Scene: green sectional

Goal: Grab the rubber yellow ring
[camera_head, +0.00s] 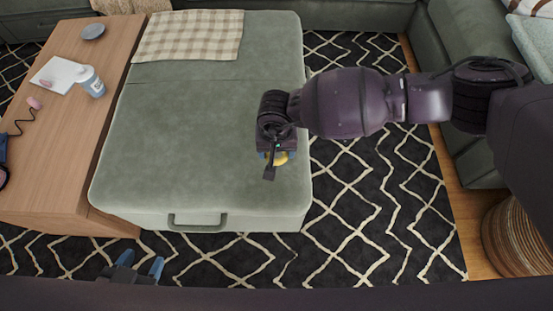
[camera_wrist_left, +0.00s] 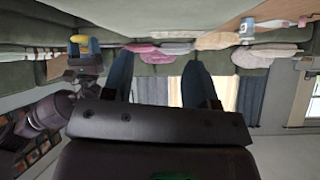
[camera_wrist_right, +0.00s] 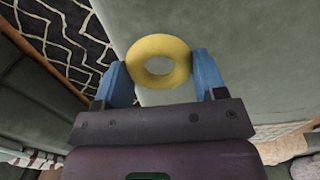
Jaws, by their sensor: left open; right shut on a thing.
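The yellow ring (camera_wrist_right: 140,50) sits between the blue fingers of my right gripper (camera_wrist_right: 160,80) in the right wrist view. The fingers press on its two sides and its hole faces the camera. In the head view the ring (camera_head: 280,158) shows partly behind my right gripper (camera_head: 275,157), over the right side of the green ottoman. The left wrist view also shows the ring (camera_wrist_left: 80,39) in the right gripper. I cannot tell whether the ring touches the ottoman. My left gripper (camera_head: 139,266) is open and empty at the bottom left of the head view.
The green ottoman (camera_head: 190,130) has a checked cloth (camera_head: 190,35) at its back. A woven basket (camera_head: 520,235) stands at right on the floor.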

